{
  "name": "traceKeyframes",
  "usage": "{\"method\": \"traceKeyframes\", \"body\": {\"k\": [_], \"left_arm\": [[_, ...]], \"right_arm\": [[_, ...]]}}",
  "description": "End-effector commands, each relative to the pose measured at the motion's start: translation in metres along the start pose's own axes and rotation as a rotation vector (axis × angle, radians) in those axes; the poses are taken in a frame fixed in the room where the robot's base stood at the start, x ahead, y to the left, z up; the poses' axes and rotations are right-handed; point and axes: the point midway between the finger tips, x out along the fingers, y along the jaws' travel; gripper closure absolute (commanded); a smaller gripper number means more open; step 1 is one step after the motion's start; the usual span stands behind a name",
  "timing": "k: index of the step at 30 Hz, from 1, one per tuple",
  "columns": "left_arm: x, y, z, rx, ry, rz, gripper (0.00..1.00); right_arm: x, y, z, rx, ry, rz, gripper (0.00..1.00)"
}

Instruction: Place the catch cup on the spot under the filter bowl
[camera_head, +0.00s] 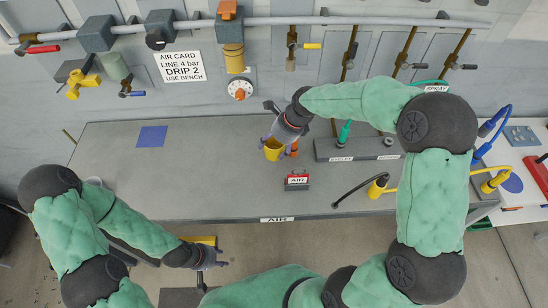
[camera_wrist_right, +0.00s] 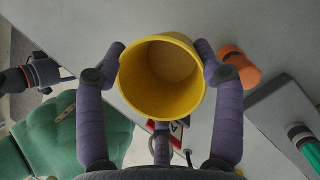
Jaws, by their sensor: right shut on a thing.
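The yellow catch cup (camera_head: 273,149) is between the fingers of my right gripper (camera_head: 275,138), over the middle of the grey bench. In the right wrist view the cup (camera_wrist_right: 162,78) is gripped at both sides by the purple fingers, and I look into its empty inside. The filter bowl (camera_head: 234,58) is a yellow cylinder hanging from the wall pipe, up and left of the cup. A flat blue square (camera_head: 151,136) lies on the bench at the left; no other mark shows directly below the bowl. My left gripper (camera_head: 217,257) is in front of the bench; its opening is unclear.
An orange cylinder (camera_wrist_right: 240,68) stands close beside the cup. A small block with an AIR sign (camera_head: 297,181) is in front of it.

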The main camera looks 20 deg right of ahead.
Motion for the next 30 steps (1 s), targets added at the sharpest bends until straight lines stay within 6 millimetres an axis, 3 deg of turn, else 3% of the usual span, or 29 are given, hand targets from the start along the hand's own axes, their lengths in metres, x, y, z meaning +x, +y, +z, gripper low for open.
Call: {"method": "traceKeyframes", "body": {"k": [15, 27, 28, 30], "left_arm": [[0.015, -0.005, -0.001, 0.0, 0.0, 0.0, 0.6], [0.015, -0.005, -0.001, 0.0, 0.0, 0.0, 0.6], [0.015, -0.005, -0.001, 0.0, 0.0, 0.0, 0.6], [0.015, -0.005, -0.001, 0.0, 0.0, 0.0, 0.6]], "right_arm": [[0.059, -0.001, -0.024, 0.0, 0.001, 0.0, 0.7], [0.063, -0.001, -0.026, 0.0, 0.0, -0.001, 0.7], [0.064, -0.001, -0.026, 0.0, 0.0, -0.001, 0.29], [0.063, -0.001, -0.026, 0.0, 0.0, -0.001, 0.09]]}}
